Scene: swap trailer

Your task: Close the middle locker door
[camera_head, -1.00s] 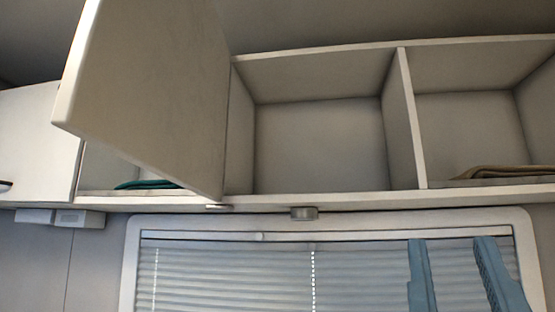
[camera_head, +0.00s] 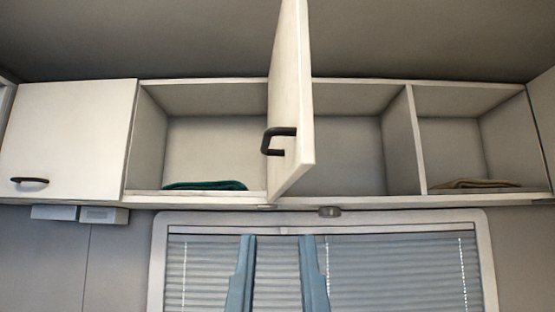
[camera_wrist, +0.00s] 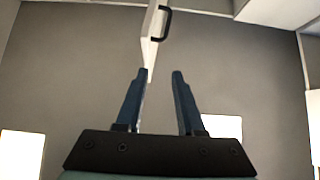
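The open white locker door (camera_head: 291,105) stands straight out from the row of lockers in the head view, seen nearly edge-on. Its dark handle (camera_head: 277,141) is on its left face. The door (camera_wrist: 151,38) and handle (camera_wrist: 161,24) also show at the top of the wrist view. The open compartment (camera_head: 350,155) right of the door looks empty; the door hides part of it. My gripper (camera_head: 278,240) has two blue fingers spread apart, below the door in the head view. In the wrist view, my gripper (camera_wrist: 160,72) is empty, its left fingertip overlapping the door's lower end; contact cannot be told.
A closed locker door (camera_head: 66,140) is at the left. A green cloth (camera_head: 205,185) lies in the open compartment left of the open door, and a brown cloth (camera_head: 478,184) in the right compartment. A window with blinds (camera_head: 395,270) is below. A low ceiling (camera_head: 150,35) is above.

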